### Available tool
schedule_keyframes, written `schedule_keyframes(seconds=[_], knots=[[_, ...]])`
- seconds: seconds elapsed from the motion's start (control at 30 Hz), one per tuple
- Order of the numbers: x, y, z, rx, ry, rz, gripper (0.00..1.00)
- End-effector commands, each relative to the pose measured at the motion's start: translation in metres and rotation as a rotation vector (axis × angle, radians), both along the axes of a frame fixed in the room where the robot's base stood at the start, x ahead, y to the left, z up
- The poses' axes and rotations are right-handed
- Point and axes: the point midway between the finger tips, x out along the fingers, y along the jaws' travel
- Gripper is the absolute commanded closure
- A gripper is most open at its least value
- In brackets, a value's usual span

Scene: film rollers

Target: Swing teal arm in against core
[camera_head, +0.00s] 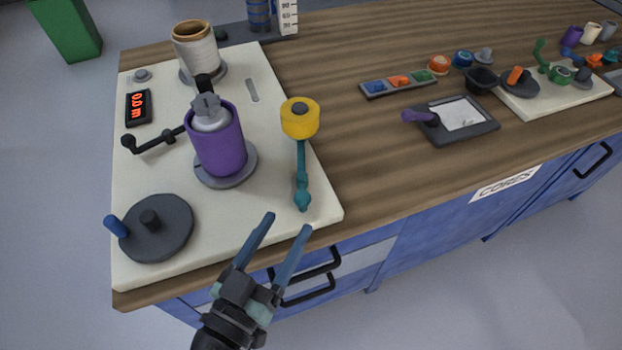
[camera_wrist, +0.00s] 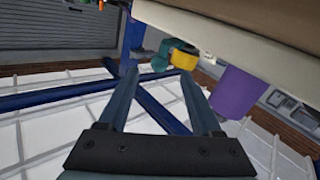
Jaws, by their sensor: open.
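The teal arm (camera_head: 302,176) stands on the cream board with a yellow roller (camera_head: 300,119) at its far end and a rounded teal end near the board's front right. The purple core (camera_head: 217,140) stands upright on a grey disc, to the left of the arm, with a clear gap between them. My gripper (camera_head: 284,236) is open and empty, in front of the board's front edge, short of the teal arm's near end. In the wrist view, the yellow roller (camera_wrist: 185,58), teal part (camera_wrist: 160,62) and purple core (camera_wrist: 237,92) show beyond my fingers (camera_wrist: 155,95).
The cream board (camera_head: 260,225) also carries a dark crank disc (camera_head: 156,228), a black bent arm (camera_head: 155,142), a white roll (camera_head: 196,53) and a red-lit display (camera_head: 138,107). A dark tray (camera_head: 485,130) and small coloured parts lie right. Bare wood lies between.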

Motion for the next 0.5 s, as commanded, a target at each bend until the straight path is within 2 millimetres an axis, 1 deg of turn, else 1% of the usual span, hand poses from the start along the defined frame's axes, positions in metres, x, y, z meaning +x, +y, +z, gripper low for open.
schedule_keyframes(seconds=[0.03,0.1,0.3,0.4,0.5], knots=[[0.011,-0.006,0.002,-0.002,-0.001,-0.005,0.34],[0.024,-0.014,0.003,0.0,-0.001,-0.005,0.34],[0.06,-0.033,0.003,-0.001,-0.002,-0.004,0.34],[0.073,-0.04,0.002,0.0,0.001,-0.002,0.34],[0.082,-0.045,0.001,0.0,0.0,-0.003,0.34]])
